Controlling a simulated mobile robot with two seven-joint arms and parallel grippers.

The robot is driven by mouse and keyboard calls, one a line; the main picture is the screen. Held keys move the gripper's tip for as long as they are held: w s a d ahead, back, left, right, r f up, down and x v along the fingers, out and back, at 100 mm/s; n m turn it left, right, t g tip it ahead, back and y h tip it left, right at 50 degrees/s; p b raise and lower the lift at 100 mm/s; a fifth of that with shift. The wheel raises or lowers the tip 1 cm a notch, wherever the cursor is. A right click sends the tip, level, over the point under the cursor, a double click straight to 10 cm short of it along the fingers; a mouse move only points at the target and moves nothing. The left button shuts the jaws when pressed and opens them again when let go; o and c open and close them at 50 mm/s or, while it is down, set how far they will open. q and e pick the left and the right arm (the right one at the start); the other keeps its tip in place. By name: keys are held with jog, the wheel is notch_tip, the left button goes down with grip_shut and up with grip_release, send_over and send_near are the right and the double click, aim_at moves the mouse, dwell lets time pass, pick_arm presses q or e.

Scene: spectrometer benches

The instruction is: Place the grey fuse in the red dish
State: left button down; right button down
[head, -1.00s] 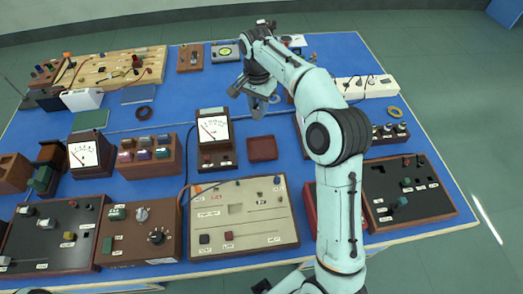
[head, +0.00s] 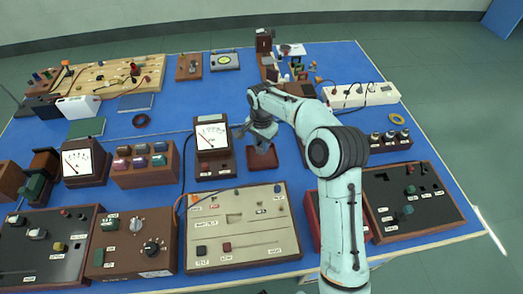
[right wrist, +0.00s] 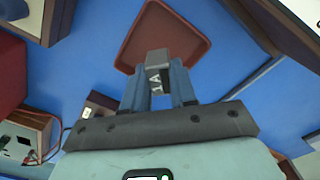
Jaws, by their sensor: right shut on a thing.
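My right gripper (head: 262,143) reaches down over the red dish (head: 263,169) near the middle of the bench. In the right wrist view its two blue fingers (right wrist: 158,90) are shut on the grey fuse (right wrist: 157,59), a small block with a 1A mark. The fuse sticks out beyond the fingertips and overlaps the near part of the dish (right wrist: 187,52), which looks empty. I cannot tell how high the fuse is above the dish. In the head view the gripper mostly hides the fuse. My left gripper is not in view.
A meter with a white dial (head: 212,136) stands close left of the dish. A beige panel (head: 242,228) lies in front of it, and a brown block with coloured parts (head: 147,162) farther left. Bare blue bench shows behind the dish.

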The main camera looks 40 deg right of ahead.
aim_at(261, 151)
jog(key=shift+f, duration=1.8)
jog(key=shift+f, duration=0.1)
jog(key=c, duration=0.9)
grip_release()
notch_tip(261, 151, up, 12)
jog(key=shift+r+p, duration=0.15)
jog(key=shift+p, duration=0.5)
